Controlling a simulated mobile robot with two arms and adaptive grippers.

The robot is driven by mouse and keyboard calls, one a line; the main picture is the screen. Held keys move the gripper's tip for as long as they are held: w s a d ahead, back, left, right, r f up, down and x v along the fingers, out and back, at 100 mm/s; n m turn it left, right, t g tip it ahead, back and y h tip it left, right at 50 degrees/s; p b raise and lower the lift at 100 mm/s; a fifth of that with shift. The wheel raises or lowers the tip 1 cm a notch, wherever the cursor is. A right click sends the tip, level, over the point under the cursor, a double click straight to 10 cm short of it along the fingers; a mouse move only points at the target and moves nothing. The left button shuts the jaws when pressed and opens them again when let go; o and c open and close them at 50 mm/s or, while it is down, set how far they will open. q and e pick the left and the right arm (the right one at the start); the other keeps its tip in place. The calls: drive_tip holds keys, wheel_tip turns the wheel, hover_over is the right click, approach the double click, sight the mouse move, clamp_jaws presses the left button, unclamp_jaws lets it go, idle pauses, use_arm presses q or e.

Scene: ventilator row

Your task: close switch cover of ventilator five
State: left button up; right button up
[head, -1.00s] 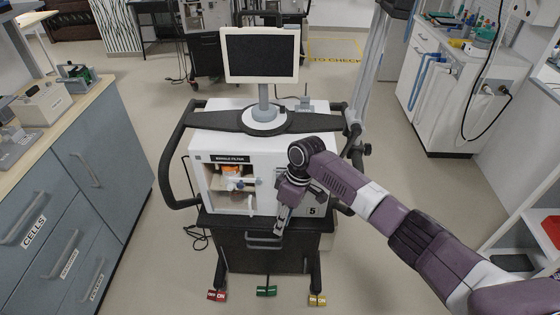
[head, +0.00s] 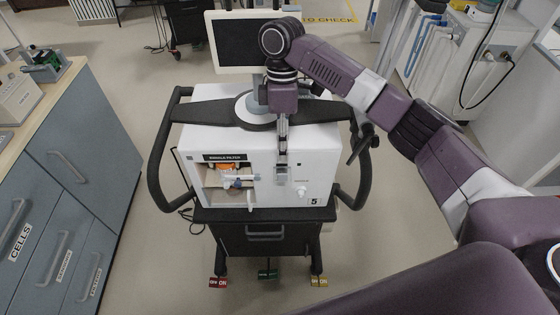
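Ventilator five (head: 318,165) is a white box on a black cart, with the number 5 at its lower right front corner. My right gripper (head: 282,160) points down in front of its front panel, right of the open filter compartment. Its grey fingers look close together, with nothing seen between them. A small pale knob or switch (head: 301,190) shows on the panel right of the fingertips. I cannot make out the switch cover or its position, as the gripper hides part of the panel. My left gripper is out of view.
The monitor (head: 243,42) stands on top of the ventilator, partly behind my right wrist. Black side handles (head: 155,165) flank the box. A grey cabinet (head: 85,150) stands at the left. Floor is free between the cabinet and the cart.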

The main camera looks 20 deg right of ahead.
sight(282, 174)
drive_tip(key=x, duration=0.2)
drive_tip(key=p+x, duration=0.1)
drive_tip(key=x, duration=0.1)
drive_tip(key=shift+s, duration=0.3)
drive_tip(key=shift+x, duration=1.45)
drive_tip(key=shift+w+f, duration=0.1)
drive_tip(key=shift+w, duration=0.05)
clamp_jaws()
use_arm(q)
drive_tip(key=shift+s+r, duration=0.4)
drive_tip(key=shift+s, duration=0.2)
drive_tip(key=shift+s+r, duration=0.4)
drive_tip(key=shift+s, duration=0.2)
